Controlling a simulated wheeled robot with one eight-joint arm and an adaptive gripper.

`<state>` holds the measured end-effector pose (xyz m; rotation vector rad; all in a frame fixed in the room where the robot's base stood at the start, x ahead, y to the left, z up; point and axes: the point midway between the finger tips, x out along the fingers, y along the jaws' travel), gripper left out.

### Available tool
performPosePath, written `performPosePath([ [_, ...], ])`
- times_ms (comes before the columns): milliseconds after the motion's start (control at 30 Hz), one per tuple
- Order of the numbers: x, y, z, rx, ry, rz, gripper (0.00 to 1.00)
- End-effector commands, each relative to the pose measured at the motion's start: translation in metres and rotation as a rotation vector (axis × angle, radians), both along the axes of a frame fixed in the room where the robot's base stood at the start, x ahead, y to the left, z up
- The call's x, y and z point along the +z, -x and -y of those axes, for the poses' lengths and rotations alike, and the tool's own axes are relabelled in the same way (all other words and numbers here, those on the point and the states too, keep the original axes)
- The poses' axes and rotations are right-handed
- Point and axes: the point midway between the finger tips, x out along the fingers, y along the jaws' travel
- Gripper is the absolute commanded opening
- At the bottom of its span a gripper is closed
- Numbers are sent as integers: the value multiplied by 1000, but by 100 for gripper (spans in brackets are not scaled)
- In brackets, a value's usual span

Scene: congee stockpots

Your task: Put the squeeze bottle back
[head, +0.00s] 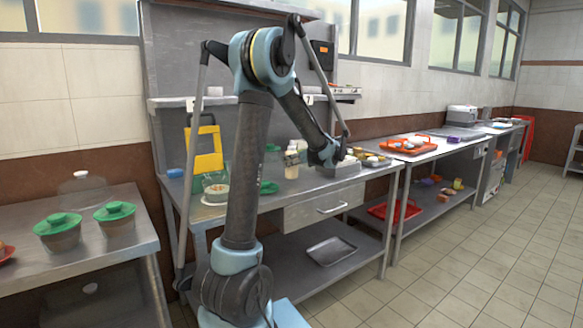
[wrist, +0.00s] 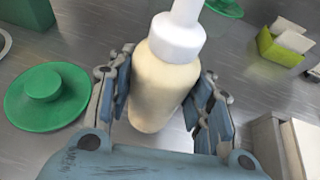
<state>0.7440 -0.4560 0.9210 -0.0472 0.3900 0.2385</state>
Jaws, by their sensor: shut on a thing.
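The squeeze bottle (wrist: 157,85) has a cream-coloured body and a white cap with a nozzle. It fills the middle of the wrist view, its top cut off by the frame edge. My gripper (wrist: 165,68) is shut on its body, one finger on each side. In the head view, the bottle (head: 291,164) is over the steel counter (head: 270,205), near the wall side. I cannot tell whether its base touches the counter.
A green lid (wrist: 46,96) lies left of the bottle in the wrist view. A light-green holder (wrist: 280,48) stands at upper right. Yellow stand (head: 204,150) and bowl (head: 216,193) are left on the counter. An orange tray (head: 408,145) sits on the farther counter.

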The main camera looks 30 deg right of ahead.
Motion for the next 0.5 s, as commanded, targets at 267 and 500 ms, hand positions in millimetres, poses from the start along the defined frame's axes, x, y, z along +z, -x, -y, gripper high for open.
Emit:
performPosePath([
  [267, -17, 0, 0, 0, 0, 0, 35],
  [500, -19, 0, 1, -1, 0, 0, 51],
])
